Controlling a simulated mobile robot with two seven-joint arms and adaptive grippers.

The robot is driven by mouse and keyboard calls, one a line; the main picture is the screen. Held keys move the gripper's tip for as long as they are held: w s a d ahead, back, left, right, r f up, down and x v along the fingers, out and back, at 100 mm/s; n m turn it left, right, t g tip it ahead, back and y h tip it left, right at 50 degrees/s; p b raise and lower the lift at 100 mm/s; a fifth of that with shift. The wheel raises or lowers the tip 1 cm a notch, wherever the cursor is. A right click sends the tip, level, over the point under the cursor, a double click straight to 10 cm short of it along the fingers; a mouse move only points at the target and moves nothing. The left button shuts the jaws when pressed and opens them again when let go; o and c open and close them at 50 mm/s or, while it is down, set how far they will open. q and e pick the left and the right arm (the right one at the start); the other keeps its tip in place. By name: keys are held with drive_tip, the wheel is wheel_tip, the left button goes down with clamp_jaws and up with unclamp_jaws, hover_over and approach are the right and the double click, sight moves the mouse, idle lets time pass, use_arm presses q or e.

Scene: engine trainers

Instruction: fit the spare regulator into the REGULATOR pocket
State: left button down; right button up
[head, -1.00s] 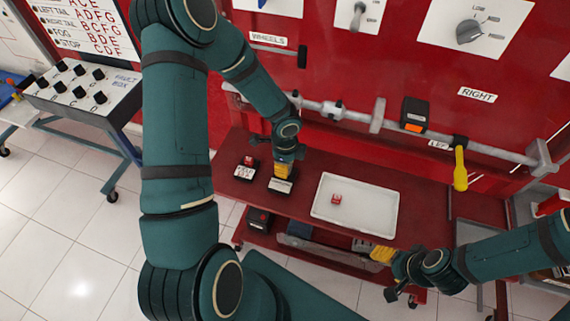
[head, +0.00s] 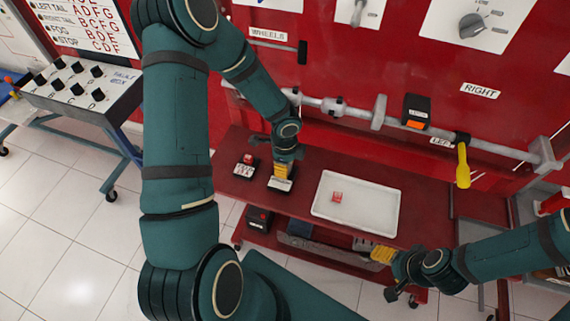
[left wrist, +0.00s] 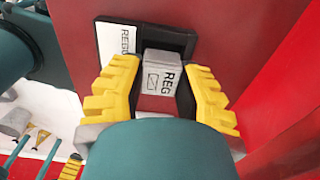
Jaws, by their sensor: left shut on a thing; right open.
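The spare regulator is a small grey block with a "REG" label (left wrist: 160,75), seen in the left wrist view. My left gripper (left wrist: 157,95) is shut on it, with one yellow finger on each side. The regulator is at the black-framed REGULATOR pocket (left wrist: 108,40), whose label is partly hidden. I cannot tell how deep the block sits. In the head view my left gripper (head: 283,170) points down at this pocket (head: 280,185) on the red bench, and hides the block. My right gripper (head: 382,254) is open and empty by the bench's front edge.
A white tray (head: 370,222) with a small red block (head: 337,197) lies right of the pocket. Another black pocket (head: 243,170) with a red block stands to its left. A rail with a yellow-handled tool (head: 463,165) runs behind. A lower shelf holds dark items.

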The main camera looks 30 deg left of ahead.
use_arm(q)
drive_tip(key=shift+f+b, duration=0.45)
drive_tip(key=shift+f, duration=0.1)
idle(0.4)
drive_tip(key=shift+c, duration=0.3)
unclamp_jaws()
idle(0.5)
drive_tip(key=shift+r+p, duration=1.4)
drive_tip(key=shift+r, duration=0.25)
drive_tip(key=shift+r+p, duration=2)
drive_tip(key=shift+r, duration=0.4)
